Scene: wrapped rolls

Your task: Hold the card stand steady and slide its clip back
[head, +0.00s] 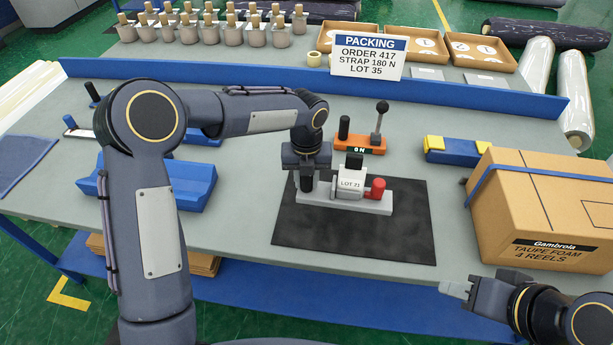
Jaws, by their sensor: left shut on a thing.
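The card stand (330,199) is a pale grey base on a black mat. It carries a white block with a card (349,184) reading LOT 23 or similar, a black piece (354,161) above the card and a red knob (377,188) at the right end. I cannot tell which part is the clip. My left gripper (307,183) points down at the stand's left end, shut on a dark upright post there; its fingers partly hide the post. My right gripper (457,288) is low at the right, away from the stand, in front of the box; its finger gap is unclear.
The black mat (290,237) lies on the grey table. An orange base (372,148) with a black lever stands behind the stand. A cardboard box (540,205) is at the right, a blue cradle (190,188) at the left. A PACKING sign (368,56) stands behind.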

